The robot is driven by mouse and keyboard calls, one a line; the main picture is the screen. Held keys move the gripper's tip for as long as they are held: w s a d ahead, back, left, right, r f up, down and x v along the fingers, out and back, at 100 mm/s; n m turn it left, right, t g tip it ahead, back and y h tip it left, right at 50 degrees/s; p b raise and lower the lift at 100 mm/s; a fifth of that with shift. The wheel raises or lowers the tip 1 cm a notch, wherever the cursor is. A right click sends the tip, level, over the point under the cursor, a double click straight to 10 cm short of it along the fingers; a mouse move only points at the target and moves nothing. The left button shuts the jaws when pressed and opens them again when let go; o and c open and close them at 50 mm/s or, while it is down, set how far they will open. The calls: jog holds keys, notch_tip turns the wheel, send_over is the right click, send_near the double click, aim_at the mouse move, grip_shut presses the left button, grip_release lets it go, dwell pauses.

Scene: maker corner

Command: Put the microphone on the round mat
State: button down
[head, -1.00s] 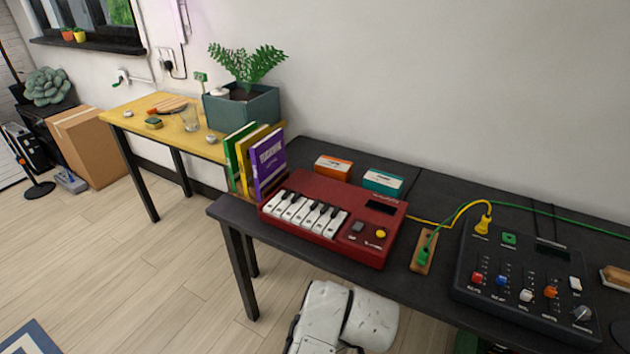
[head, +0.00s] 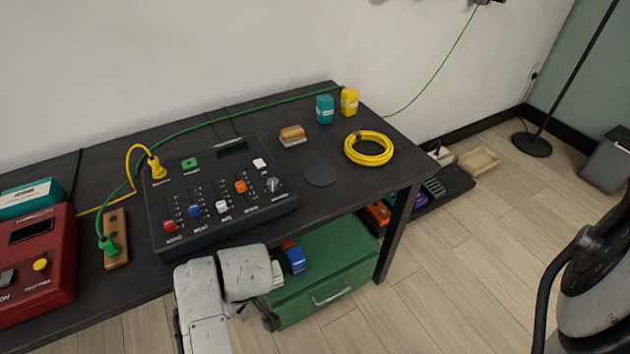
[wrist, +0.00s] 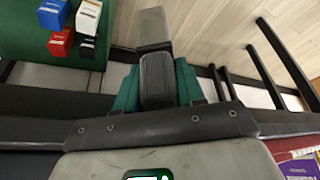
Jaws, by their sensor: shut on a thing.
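The round mat (head: 320,176) is a small dark disc lying bare on the black table, between the mixer and the coiled yellow cable. In the head view my pale arm is at the lower middle, in front of the table edge and away from the mat. The held thing is not clear there.
The black mixer (head: 225,195) stands left of the mat. The yellow cable coil (head: 369,149) lies right of it, and a wooden-topped block (head: 292,135) behind. Teal (head: 325,109) and yellow (head: 349,102) containers stand at the back. A green cabinet (head: 335,280) is below the table.

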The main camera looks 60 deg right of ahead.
jog(key=shift+a+r, duration=0.1)
jog(key=shift+r, duration=0.15)
dwell(0.3)
